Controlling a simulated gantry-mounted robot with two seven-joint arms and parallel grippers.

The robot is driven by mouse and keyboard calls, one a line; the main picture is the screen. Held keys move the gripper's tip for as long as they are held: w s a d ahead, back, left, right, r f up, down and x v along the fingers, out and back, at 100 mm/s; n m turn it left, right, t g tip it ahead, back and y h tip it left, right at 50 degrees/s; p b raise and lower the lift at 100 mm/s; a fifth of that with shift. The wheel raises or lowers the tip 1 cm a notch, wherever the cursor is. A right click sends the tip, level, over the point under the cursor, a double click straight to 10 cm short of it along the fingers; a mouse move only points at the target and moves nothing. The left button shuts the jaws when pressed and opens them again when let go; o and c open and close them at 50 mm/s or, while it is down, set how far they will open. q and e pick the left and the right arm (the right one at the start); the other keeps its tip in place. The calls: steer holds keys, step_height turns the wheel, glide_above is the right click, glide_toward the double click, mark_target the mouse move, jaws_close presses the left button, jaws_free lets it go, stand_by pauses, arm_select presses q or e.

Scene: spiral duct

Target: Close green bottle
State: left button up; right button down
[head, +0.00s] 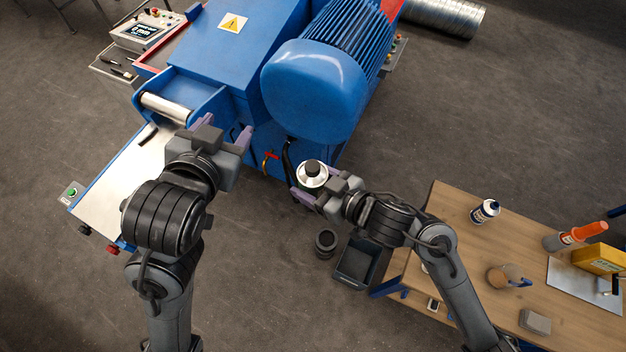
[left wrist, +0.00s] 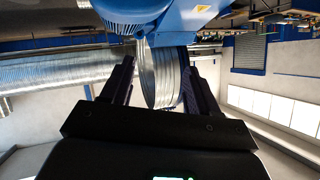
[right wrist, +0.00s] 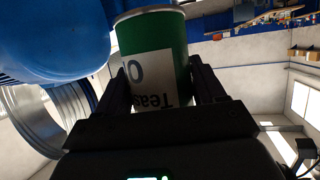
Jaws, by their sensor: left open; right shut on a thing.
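The green bottle (right wrist: 160,50) is between the fingers of my right gripper (right wrist: 158,85), its green side and white label showing in the right wrist view. In the head view the bottle (head: 312,182) shows from above as a pale round top with a black cap-like piece (head: 313,168) at its middle. I cannot tell whether that piece is seated or is an opening. My right gripper (head: 320,189) is shut on the bottle, holding it clear of the bench. My left gripper (head: 225,131) is open and empty, to the left of the bottle.
A blue machine with a large motor (head: 313,90) stands just beyond both grippers. A wooden bench (head: 440,215) at the right carries a white-and-blue bottle (head: 485,211), an orange-tipped tube (head: 585,232) and a yellow box (head: 600,258). A dark bin (head: 357,262) stands on the floor.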

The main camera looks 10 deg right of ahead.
arm_select(q)
steer(key=s+a+f+n+g+y, duration=0.1)
steer(key=s+a+f, duration=0.25)
steer(key=f, duration=0.25)
steer(key=s+a+f+n+g+y, duration=0.1)
steer(key=s+a+f+g, duration=0.1)
steer(key=a+f, duration=0.3)
steer(key=s+a+f+n+g, duration=0.1)
steer(key=s+a+f+n, duration=0.15)
steer(key=f, duration=0.45)
steer(key=s+a+f+g+y, duration=0.1)
steer(key=s+f+g, duration=0.4)
steer(key=s+f, duration=0.8)
steer(key=shift+s+a, duration=0.55)
steer(key=shift+a, duration=0.15)
steer(key=shift+f, duration=0.1)
arm_select(e)
steer(key=shift+a+r, duration=0.1)
